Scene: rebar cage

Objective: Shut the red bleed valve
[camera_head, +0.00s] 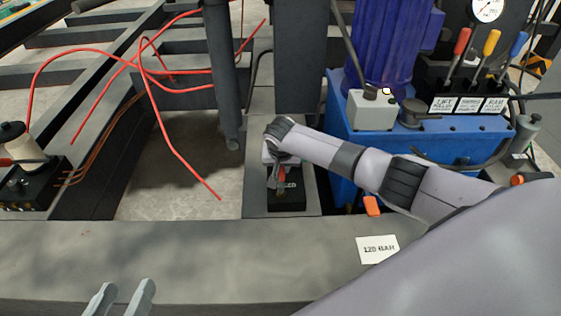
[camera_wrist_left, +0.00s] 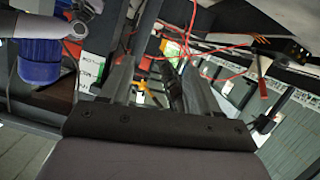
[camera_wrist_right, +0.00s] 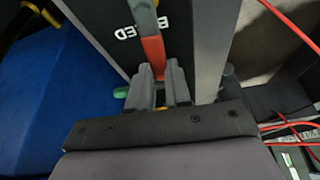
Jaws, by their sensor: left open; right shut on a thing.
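The red bleed valve handle (camera_head: 282,184) sits on a dark block whose label (camera_head: 288,185) is partly hidden, in the middle of the head view. My right gripper (camera_head: 280,163) reaches it from above and the right. In the right wrist view the red grip (camera_wrist_right: 152,48) lies between the fingertips of the right gripper (camera_wrist_right: 158,75), which are shut on it. The letters "BLEED" are partly visible beside it. My left gripper (camera_head: 122,299) is open and empty over the front beam; its fingers (camera_wrist_left: 155,75) stand apart in the left wrist view.
A blue power unit (camera_head: 440,148) with red, yellow and blue levers (camera_head: 480,48) stands at the right. Loose red hoses (camera_head: 150,75) lie over the frame at the left. A "120 BAR" card (camera_head: 377,249) lies on the grey front beam (camera_head: 200,255), which is otherwise mostly clear.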

